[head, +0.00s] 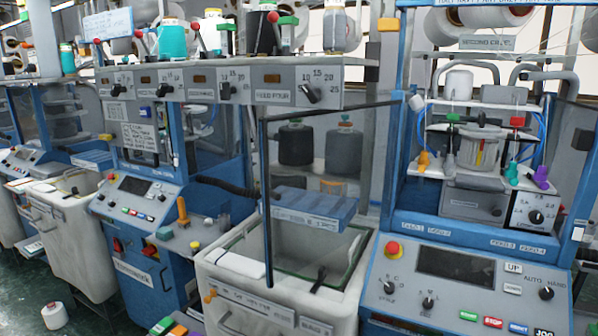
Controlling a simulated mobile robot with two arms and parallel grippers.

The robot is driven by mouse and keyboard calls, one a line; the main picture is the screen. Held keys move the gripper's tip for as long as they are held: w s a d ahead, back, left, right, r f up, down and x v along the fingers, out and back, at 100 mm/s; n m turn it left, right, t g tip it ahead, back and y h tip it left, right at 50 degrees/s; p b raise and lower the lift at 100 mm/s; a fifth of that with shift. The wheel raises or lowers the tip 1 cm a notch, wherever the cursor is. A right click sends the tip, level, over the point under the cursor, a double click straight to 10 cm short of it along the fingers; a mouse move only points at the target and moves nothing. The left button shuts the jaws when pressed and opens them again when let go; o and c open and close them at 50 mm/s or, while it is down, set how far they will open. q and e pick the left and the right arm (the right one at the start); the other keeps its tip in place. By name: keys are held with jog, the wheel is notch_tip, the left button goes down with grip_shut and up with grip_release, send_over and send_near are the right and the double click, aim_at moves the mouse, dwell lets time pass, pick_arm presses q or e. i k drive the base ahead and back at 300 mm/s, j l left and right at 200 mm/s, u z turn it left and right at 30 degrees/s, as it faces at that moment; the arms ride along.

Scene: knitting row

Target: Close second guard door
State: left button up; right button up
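A clear guard door (352,140) with a black frame stands open in the middle of the head view. Its black upright edge (267,200) is towards the left, and its top rail runs back right towards the blue post of the right-hand machine (395,130). The front of that machine's bay is uncovered, showing a white cone (458,84) and a glass jar (478,148) inside. A dark panel (572,160) shows at the machine's right side; I cannot tell whether it is another door. Neither gripper is in view.
A white bin (235,280) stands below the open door. The right machine's control panel (455,265) juts out in front. Another blue machine (140,190) and a second bin (75,255) are at left. A yarn cone (55,315) is on the green floor.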

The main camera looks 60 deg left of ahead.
aim_at(264, 136)
jog(key=k+j, duration=0.1)
jog(key=j, duration=1.75)
jog(key=k+j, duration=0.15)
jog(key=j, duration=0.75)
jog(key=k+l+u, duration=0.1)
jog(key=l, duration=0.25)
jog(key=k+l+u, duration=0.15)
jog(key=l, duration=0.25)
jog(key=k+l+u, duration=0.1)
jog(key=l, duration=0.25)
jog(key=k+l+u, duration=0.15)
jog(key=l, duration=0.2)
